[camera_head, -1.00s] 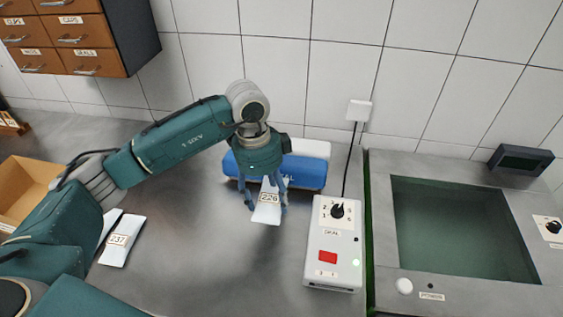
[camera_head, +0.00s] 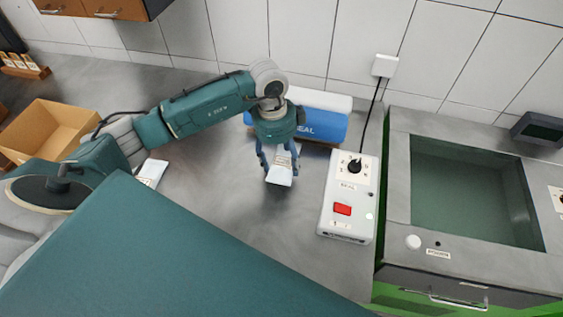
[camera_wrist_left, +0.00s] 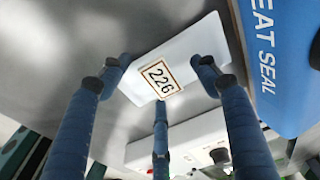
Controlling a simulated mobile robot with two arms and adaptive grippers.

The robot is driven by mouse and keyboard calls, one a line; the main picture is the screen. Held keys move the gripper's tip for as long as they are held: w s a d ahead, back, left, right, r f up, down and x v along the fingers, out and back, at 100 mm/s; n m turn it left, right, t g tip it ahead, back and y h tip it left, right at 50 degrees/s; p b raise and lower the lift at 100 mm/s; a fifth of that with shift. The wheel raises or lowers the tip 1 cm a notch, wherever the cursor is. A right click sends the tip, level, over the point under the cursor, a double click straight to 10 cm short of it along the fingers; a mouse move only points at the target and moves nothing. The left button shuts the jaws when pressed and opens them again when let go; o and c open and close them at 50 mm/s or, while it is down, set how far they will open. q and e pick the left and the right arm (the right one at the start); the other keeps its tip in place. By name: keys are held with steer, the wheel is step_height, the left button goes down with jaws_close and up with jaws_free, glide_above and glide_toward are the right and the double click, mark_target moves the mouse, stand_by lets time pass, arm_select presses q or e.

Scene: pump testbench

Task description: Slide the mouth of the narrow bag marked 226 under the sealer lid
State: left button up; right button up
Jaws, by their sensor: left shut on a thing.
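The narrow white bag marked 226 (camera_head: 280,174) is held by my left gripper (camera_head: 280,158), above the grey bench. In the left wrist view the bag (camera_wrist_left: 190,45) lies across the fingers, with its 226 label facing the camera. The fingers are shut on it. The blue heat sealer (camera_head: 322,127), with a white part (camera_head: 318,99) along its back, stands behind and to the right of the gripper. It also shows in the left wrist view (camera_wrist_left: 283,60). The bag is apart from it there. The mouth end and the lid gap cannot be made out. My right gripper is not in view.
A white control box (camera_head: 350,200) with a dial and red switch stands right of the bag, beside a sunken basin (camera_head: 470,195). Another white bag (camera_head: 152,173) and an open cardboard box (camera_head: 62,128) are at left. My teal arm covers the lower front.

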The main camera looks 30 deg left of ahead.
arm_select(q)
steer(key=shift+w+a+b, duration=0.25)
steer(key=shift+w+b, duration=0.15)
steer(key=shift+w, duration=0.55)
steer(key=shift+w+a+b, duration=0.2)
steer(key=shift+w+b, duration=0.2)
steer(key=shift+w, duration=0.55)
steer(key=shift+w+a+r, duration=0.1)
steer(key=shift+w, duration=0.25)
steer(key=o, duration=1.5)
steer(key=shift+r, duration=0.1)
steer(key=shift+r, duration=0.1)
steer(key=shift+a+r, duration=0.1)
steer(key=shift+r, duration=0.1)
step_height(320, 180, up, 11)
steer(key=a, duration=0.1)
steer(key=shift+s, duration=0.4)
